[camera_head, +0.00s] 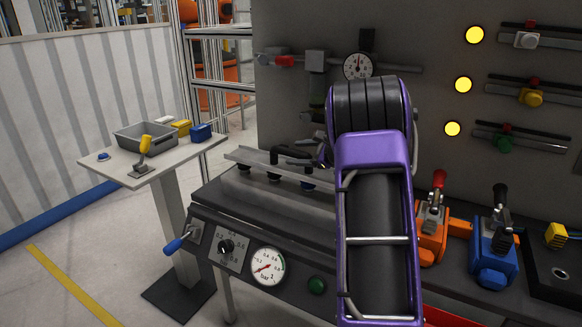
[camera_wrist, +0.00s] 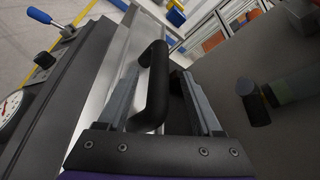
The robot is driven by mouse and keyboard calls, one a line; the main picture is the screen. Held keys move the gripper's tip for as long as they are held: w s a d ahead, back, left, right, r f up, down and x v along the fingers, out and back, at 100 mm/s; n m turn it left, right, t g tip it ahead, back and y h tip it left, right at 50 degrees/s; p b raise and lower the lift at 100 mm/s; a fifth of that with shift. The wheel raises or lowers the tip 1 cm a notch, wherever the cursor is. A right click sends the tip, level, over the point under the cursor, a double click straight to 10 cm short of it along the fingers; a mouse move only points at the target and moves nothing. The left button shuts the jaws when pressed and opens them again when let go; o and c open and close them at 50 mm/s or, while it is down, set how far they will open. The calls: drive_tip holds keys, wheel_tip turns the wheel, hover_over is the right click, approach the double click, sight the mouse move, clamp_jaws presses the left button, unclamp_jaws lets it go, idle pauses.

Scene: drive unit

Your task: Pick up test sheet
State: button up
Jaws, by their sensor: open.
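The test sheet appears to be the flat, light grey metal piece (camera_head: 262,163) lying along the bench at the back left of the head view. It also shows in the wrist view (camera_wrist: 112,62). A black bow handle (camera_wrist: 157,75) rises from it; in the head view the handle (camera_head: 288,153) is partly covered by my gripper. My gripper (camera_wrist: 160,78) is open, with one finger on each side of the handle. I cannot tell whether either finger touches it. My purple arm hides much of the bench and most of my gripper in the head view.
A panel with a dial gauge (camera_head: 358,66) and yellow lamps (camera_head: 463,84) stands behind the bench. Orange (camera_head: 432,240) and blue (camera_head: 492,255) clamps stand at right. A blue lever (camera_head: 174,245) and pressure gauge (camera_head: 267,266) sit on the front. A side table holds a grey tray (camera_head: 143,131).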

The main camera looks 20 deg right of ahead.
sight(291, 153)
drive_tip(key=x, duration=0.3)
clamp_jaws()
idle(1.3)
drive_tip(key=shift+r, duration=0.25)
